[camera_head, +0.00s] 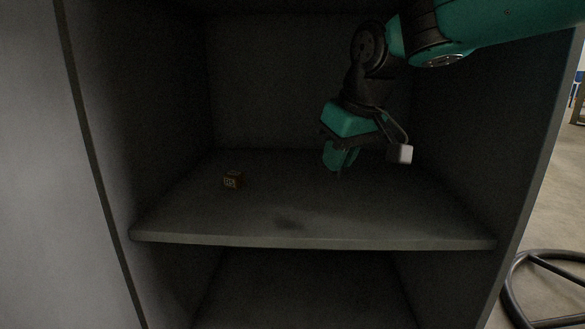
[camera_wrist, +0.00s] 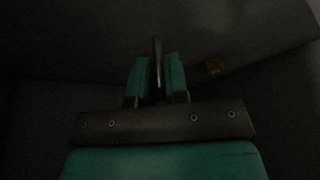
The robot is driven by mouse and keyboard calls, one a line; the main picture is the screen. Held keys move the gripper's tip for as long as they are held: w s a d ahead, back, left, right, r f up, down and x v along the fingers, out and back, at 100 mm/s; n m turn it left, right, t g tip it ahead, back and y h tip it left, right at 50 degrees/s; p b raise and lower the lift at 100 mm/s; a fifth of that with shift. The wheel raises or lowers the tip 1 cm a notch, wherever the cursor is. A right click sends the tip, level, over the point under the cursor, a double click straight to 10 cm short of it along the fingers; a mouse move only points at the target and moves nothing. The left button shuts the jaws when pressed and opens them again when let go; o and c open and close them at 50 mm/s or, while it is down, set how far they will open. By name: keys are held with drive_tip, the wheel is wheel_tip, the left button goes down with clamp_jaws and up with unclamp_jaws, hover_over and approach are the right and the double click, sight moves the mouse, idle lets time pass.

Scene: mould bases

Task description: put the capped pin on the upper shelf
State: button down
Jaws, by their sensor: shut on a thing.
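My gripper (camera_head: 339,160) is inside the dark cabinet, pointing down above the right half of the upper shelf (camera_head: 370,222). In the wrist view my gripper (camera_wrist: 157,72) has its two green fingers closed on the capped pin (camera_wrist: 157,54), a thin dark upright shape between them. The pin's cap cannot be made out, and in the head view the pin is mostly hidden by the fingers. A soft shadow lies on the shelf left of and in front of my gripper. Whether the pin touches the shelf cannot be told.
Cabinet walls close in both sides and the back. The shelf's middle and front are clear. A lower compartment opens below.

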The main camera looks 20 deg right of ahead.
drive_tip(key=w+a+f, duration=0.1)
drive_tip(key=w, duration=0.3)
drive_tip(key=w+a+f+b, duration=0.1)
drive_tip(key=w, duration=0.4)
drive_tip(key=w+a+f+b, duration=0.1)
drive_tip(key=w+a, duration=0.1)
drive_tip(key=w, duration=0.3)
drive_tip(key=shift+w+f, duration=0.1)
drive_tip(key=shift+f, duration=0.3)
drive_tip(key=shift+r, duration=0.15)
drive_tip(key=shift+d, duration=0.1)
drive_tip(key=shift+f, duration=0.65)
drive_tip(key=c, duration=1.1)
unclamp_jaws()
